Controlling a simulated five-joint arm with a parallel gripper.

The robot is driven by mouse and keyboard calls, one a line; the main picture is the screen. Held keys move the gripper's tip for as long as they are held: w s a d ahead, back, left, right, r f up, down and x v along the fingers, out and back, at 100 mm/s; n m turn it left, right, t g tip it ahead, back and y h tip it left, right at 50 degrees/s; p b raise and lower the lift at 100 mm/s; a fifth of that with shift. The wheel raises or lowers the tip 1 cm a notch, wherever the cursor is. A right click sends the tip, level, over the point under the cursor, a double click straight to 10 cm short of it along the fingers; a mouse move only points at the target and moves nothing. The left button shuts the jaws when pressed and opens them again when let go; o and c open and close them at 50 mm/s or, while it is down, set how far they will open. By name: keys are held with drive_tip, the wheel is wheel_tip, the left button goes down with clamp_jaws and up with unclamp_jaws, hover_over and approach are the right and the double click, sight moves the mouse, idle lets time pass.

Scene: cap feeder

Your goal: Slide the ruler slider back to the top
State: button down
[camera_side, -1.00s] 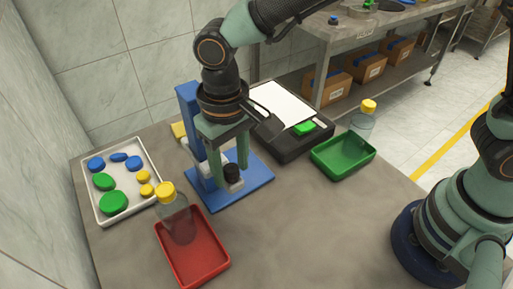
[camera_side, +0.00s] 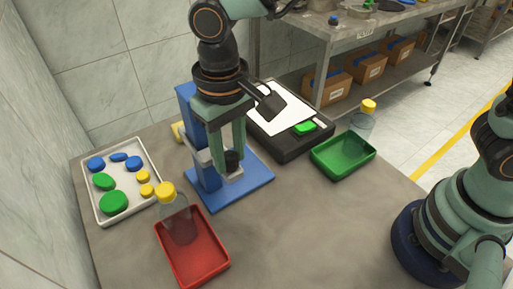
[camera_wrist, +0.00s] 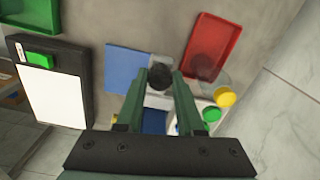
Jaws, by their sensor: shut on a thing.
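The ruler stand has a blue base plate (camera_side: 252,190) and a blue upright (camera_side: 187,103) on the table. The slider is pale grey with a black knob (camera_side: 232,160) on its front. My gripper (camera_side: 231,157) points down in front of the upright, its green fingers shut on the knob. In the wrist view the knob (camera_wrist: 160,77) shows between the two fingertips. The fingers and wrist hide much of the upright and the slider in the side view.
A white tray (camera_side: 128,217) of coloured caps stands left. A red tray (camera_side: 206,272) with a yellow-capped bottle (camera_side: 178,222) is in front. A dark scale-like box (camera_side: 290,150) with a white sheet and a green tray (camera_side: 345,166) lie right.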

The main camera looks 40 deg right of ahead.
drive_tip(key=shift+r, duration=3.95)
drive_tip(key=c, duration=0.7)
unclamp_jaws()
drive_tip(key=shift+r, duration=3.95)
